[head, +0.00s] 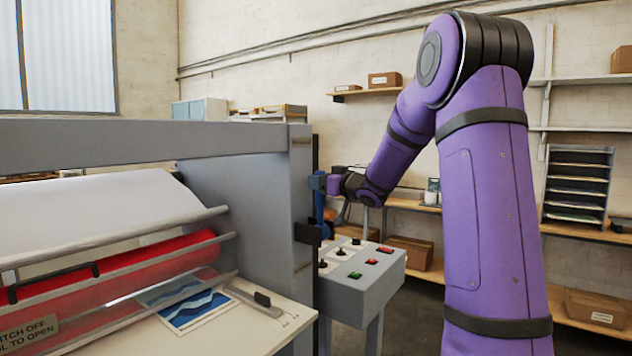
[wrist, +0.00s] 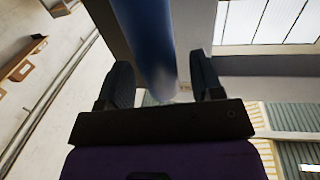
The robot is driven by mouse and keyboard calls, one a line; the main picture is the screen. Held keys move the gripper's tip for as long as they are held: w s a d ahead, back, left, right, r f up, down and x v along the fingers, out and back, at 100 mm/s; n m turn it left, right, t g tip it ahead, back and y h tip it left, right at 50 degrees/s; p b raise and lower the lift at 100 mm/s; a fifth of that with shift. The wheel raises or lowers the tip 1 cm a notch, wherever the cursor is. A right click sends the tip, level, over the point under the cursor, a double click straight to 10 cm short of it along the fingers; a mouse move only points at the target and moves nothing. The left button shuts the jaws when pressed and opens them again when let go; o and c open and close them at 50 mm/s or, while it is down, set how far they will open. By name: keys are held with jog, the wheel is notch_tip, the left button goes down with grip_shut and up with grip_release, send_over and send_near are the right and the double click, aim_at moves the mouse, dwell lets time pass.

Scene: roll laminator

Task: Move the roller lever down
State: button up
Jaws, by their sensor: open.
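The roller lever (head: 320,206) is a blue bar at the right end of the laminator's grey side panel (head: 240,190). It stands roughly upright, with a dark bracket (head: 307,234) near its lower part. My gripper (head: 317,182) is at the upper part of the lever, small and partly hard to make out in the head view. In the wrist view the blue lever (wrist: 145,40) runs between the two dark fingers of my gripper (wrist: 161,85). The fingers are open, with gaps on both sides of the lever; I cannot tell whether either touches it.
A grey control box (head: 365,285) with red and green buttons and small black switches juts out below my gripper. The red roller (head: 150,265) and a printed sheet (head: 190,305) are on the left. Shelves with boxes (head: 408,253) line the back wall.

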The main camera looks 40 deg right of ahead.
jog(key=shift+w+a, duration=0.25)
jog(key=shift+w, duration=1.05)
grip_shut()
